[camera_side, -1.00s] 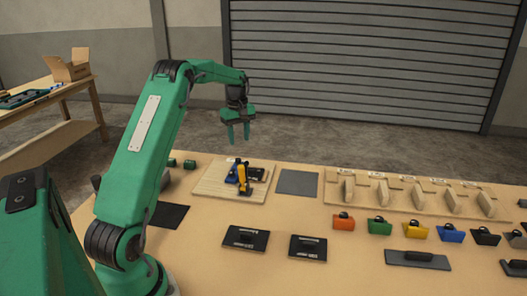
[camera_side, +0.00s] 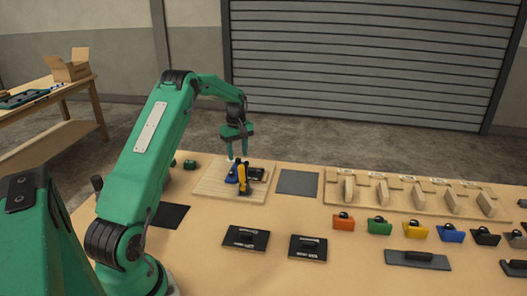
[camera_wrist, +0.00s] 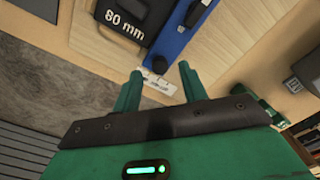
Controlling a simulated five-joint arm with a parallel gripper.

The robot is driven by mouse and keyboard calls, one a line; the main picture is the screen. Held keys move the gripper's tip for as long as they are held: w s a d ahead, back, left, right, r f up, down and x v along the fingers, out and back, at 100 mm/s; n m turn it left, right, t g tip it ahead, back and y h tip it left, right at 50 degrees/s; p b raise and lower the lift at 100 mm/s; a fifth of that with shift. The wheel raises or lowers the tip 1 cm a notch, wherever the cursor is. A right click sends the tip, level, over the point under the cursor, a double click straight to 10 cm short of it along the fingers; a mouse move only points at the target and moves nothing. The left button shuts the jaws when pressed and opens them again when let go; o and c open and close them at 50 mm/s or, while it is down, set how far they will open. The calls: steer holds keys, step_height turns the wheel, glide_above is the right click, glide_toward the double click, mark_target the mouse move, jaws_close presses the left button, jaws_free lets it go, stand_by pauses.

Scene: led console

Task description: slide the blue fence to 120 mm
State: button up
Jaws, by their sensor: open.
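The blue fence (camera_side: 232,173) is on a light wooden board (camera_side: 212,188), close to a yellow part (camera_side: 243,180) and a black block (camera_side: 256,173). In the wrist view the blue fence (camera_wrist: 181,37) runs diagonally at the top, with a dark knob on it. Beside it is the black block (camera_wrist: 135,22), marked with a number that looks like 60 or 80 mm. My gripper (camera_side: 237,156) is open and empty above the far part of the board. In the wrist view its fingertips (camera_wrist: 160,68) are apart, over a small white label (camera_wrist: 158,83).
A dark grey mat (camera_side: 297,182) lies right of the board. Two black plates (camera_side: 246,238) and (camera_side: 308,248) lie in front. A wooden rack (camera_side: 410,199) and several coloured blocks (camera_side: 379,226) are at the right. Small green pieces (camera_side: 190,164) stand left of the board.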

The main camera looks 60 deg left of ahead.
mark_target(227, 167)
steer(key=shift+f, duration=1.1)
steer(key=shift+c, duration=0.2)
jaws_close()
steer(key=shift+s+a, duration=1.6)
steer(key=shift+a, duration=0.05)
steer(key=shift+o, duration=0.2)
jaws_free()
